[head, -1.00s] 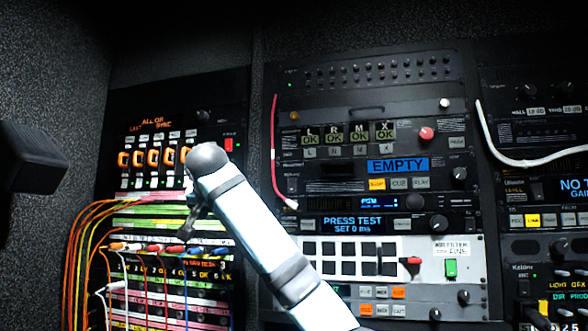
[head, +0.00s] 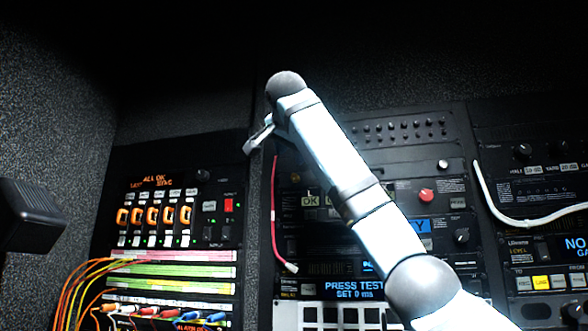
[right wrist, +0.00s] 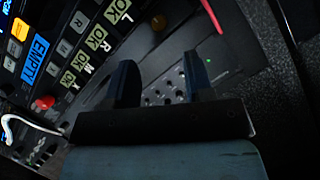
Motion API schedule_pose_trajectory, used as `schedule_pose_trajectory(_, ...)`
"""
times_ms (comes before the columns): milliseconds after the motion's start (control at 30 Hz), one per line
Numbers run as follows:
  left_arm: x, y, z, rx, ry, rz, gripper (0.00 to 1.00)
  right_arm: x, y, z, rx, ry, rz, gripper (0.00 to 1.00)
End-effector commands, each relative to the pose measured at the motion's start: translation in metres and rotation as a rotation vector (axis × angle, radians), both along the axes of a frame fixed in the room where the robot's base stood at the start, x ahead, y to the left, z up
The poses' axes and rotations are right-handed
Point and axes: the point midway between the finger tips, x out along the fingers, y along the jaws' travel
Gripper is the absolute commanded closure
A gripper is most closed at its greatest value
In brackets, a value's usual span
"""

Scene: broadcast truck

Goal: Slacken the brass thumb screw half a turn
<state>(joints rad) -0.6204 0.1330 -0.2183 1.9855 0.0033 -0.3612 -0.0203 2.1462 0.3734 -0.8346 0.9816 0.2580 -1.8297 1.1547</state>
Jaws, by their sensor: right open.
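The brass thumb screw (right wrist: 158,22) is a small round brass knob on a dark rack panel, near the top edge of the right wrist view. In the head view it is a small dim spot (head: 295,178) just left of my right forearm, above the row of OK tiles. My right gripper (head: 257,136) is up and to the left of it in the head view, in front of the rack's upper edge. In the right wrist view its two dark fingers (right wrist: 160,68) stand apart with nothing between them, and the screw is beyond them. My left gripper is not in view.
A red cable (head: 275,215) hangs at the panel's left edge, close to the screw. A red knob (head: 426,196) and a white cable (head: 510,210) are to the right. Orange patch cables (head: 80,285) fill the lower left. A black box (head: 30,215) juts in at far left.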

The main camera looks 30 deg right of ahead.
Motion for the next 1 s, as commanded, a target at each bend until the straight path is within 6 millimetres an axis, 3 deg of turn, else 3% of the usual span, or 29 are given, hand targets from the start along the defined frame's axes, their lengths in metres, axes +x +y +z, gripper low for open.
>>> schedule_pose_trajectory(200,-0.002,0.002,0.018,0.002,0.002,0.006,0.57,0.035,-0.028,-0.011,0.0,0.002,-0.001,0.52)
schedule_pose_trajectory(400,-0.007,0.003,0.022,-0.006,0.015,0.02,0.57,0.056,-0.044,-0.022,-0.001,0.001,0.0,0.52)
schedule_pose_trajectory(833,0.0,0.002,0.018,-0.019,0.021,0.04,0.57,0.064,-0.05,-0.027,0.0,-0.001,0.001,0.52)
schedule_pose_trajectory(1000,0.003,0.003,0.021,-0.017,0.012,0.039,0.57,0.064,-0.049,-0.027,0.0,-0.001,0.001,0.89)
